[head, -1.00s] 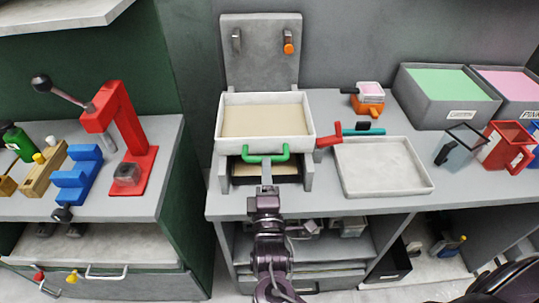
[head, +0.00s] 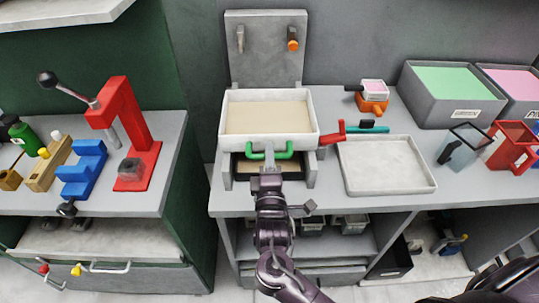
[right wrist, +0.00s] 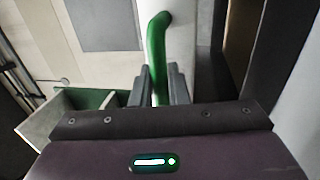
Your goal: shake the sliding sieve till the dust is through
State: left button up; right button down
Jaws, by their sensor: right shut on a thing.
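The sliding sieve (head: 228,138) is a white tray on a grey stand (head: 312,172), holding a flat beige layer of dust (head: 268,117). A green handle (head: 286,151) is on its front side. My right gripper (head: 269,166) comes from the front and is shut on this handle. In the right wrist view the green handle (right wrist: 157,50) runs between the fingers (right wrist: 160,85). Below the sieve, a dark-edged bin (head: 243,169) with some tan in it is partly hidden by my gripper. My left gripper is out of view.
A red handle (head: 333,134) and an empty pale tray (head: 388,165) are close on the right. An orange sieve cup (head: 373,103) stands behind. Bins of green (head: 452,85) and pink (head: 510,80) material are farther right. A red press (head: 130,130) stands left, across a gap.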

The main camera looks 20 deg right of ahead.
aim_at(269, 132)
jog(key=x, duration=0.2)
jog(key=f+x, duration=0.1)
jog(key=x, duration=0.5)
jog(key=shift+w+f, duration=0.2)
jog(key=shift+f, duration=0.1)
jog(key=shift+r, duration=0.1)
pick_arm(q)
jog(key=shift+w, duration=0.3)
pick_arm(e)
jog(key=shift+s, duration=0.1)
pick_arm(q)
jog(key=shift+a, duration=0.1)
pick_arm(e)
jog(key=c, duration=1.6)
grip_release()
jog(key=shift+c, duration=0.2)
jog(key=shift+o, duration=0.8)
jog(key=shift+w, duration=0.25)
jog(key=shift+s, duration=0.1)
